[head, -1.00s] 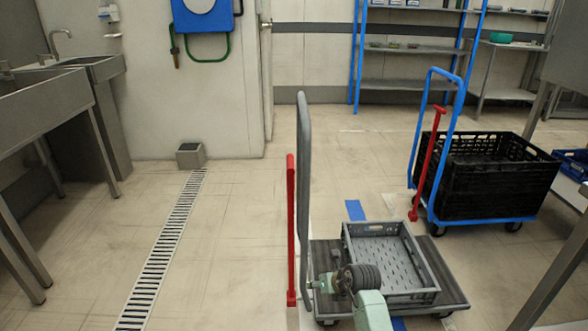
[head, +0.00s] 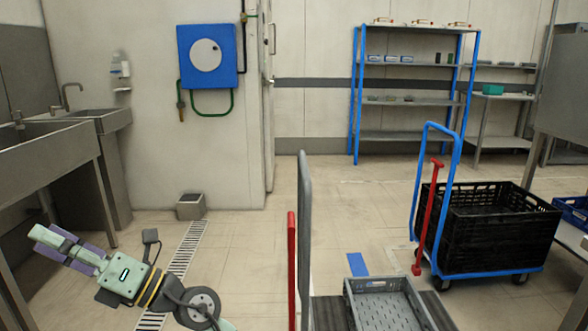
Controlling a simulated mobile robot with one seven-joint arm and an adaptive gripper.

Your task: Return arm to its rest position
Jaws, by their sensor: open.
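My arm reaches in from the bottom of the head view, at the lower left. My gripper (head: 45,238) points to the upper left, in front of the sinks and left of the floor drain. Its pale green and purple fingers hold nothing that I can see. The gripper is open and well apart from the grey crate. The grey crate (head: 352,296) sits on a flat cart at the bottom of the view and looks empty; its near part is cut off.
The cart has a tall grey handle (head: 304,215) and a red bar (head: 291,270) beside it. A black crate (head: 490,235) stands on a blue trolley at right. Steel sinks (head: 50,165) line the left. A blue shelf (head: 412,100) is at the back.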

